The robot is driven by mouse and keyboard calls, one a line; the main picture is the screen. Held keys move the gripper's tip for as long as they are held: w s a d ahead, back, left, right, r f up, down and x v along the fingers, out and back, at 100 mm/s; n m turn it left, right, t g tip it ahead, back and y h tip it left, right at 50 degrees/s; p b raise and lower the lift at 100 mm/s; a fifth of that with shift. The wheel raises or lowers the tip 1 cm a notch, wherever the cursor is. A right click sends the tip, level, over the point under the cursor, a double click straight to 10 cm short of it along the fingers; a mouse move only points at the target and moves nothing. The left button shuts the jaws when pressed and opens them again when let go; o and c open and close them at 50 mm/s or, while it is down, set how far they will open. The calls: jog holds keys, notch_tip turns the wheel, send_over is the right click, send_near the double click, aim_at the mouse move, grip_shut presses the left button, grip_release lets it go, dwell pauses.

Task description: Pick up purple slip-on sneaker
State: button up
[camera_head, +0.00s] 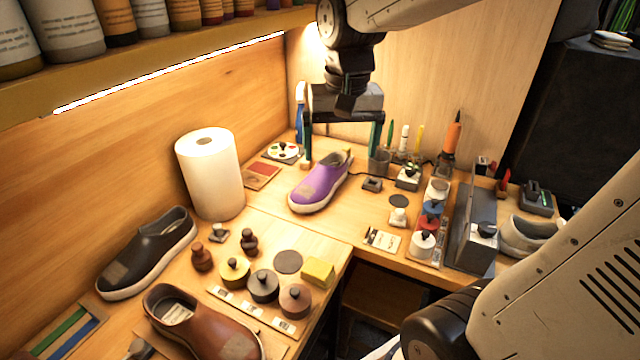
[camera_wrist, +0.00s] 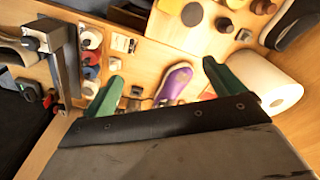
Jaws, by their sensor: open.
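The purple slip-on sneaker (camera_head: 320,182) lies sole-down on the wooden worktop near the corner. It has a white sole and a greyish patch on its toe. My gripper (camera_head: 341,160) is above and behind it, with green-edged fingers pointing down, spread apart and empty. In the wrist view the purple sneaker (camera_wrist: 174,86) shows between the two fingers of my gripper (camera_wrist: 160,80). Its heel end is hidden there behind the gripper body.
A white paper roll (camera_head: 210,175) stands left of the sneaker. A dark shoe (camera_head: 148,252) and a brown shoe (camera_head: 205,325) lie at the front left. A cup (camera_head: 379,162), small tools and an orange bottle (camera_head: 453,138) stand to the right. Bare worktop lies just in front of the sneaker.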

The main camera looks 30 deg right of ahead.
jog(key=w+d+f+m, duration=0.2)
jog(key=w+d+f, duration=0.15)
jog(key=w, duration=0.45)
jog(key=w+d+f+m, duration=0.25)
jog(key=w+f, duration=0.25)
jog(key=w, duration=0.3)
jog(key=m, duration=0.3)
send_over(324, 167)
jog(key=s+a, duration=0.1)
jog(key=shift+g, duration=0.4)
notch_tip(324, 167, down, 9)
jog(key=shift+s+f, duration=0.1)
jog(key=shift+s, duration=0.05)
jog(key=shift+m, duration=0.25)
jog(key=f, duration=0.1)
jog(key=w+f, duration=0.1)
jog(key=f, duration=0.1)
jog(key=d+f, duration=0.1)
jog(key=shift+w+f, duration=0.2)
jog(key=shift+f, duration=0.05)
jog(key=f, duration=0.5)
jog(key=shift+w+a+f, duration=0.1)
jog(key=shift+w+f, duration=0.1)
jog(key=shift+w, duration=0.1)
jog(key=c, duration=1.2)
